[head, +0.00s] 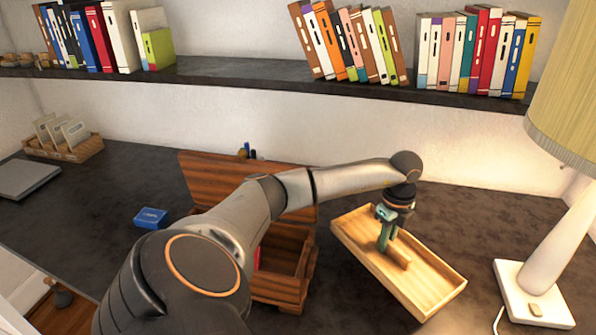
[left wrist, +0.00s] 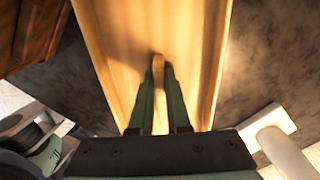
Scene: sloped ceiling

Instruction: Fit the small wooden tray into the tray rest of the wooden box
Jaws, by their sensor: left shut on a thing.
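The small wooden tray (head: 437,284) is pale and shallow, to the right of the wooden box. My left gripper (head: 385,246) points down into it and is shut on its raised wooden grip. In the left wrist view the two green fingers (left wrist: 160,95) pinch that grip, with the tray floor (left wrist: 200,50) behind. I cannot tell whether the tray touches the desk. The reddish-brown wooden box (head: 278,291) stands open, its lid (head: 205,177) raised at the back. My left arm hides much of the box, and the tray rest is not clear. My right gripper is not in view.
A lamp (head: 536,290) stands right of the tray. A small blue box (head: 151,217) lies left of the wooden box. A letter rack (head: 64,147) and a grey flat object (head: 27,179) are at far left. A bookshelf (head: 240,75) runs above the dark desk.

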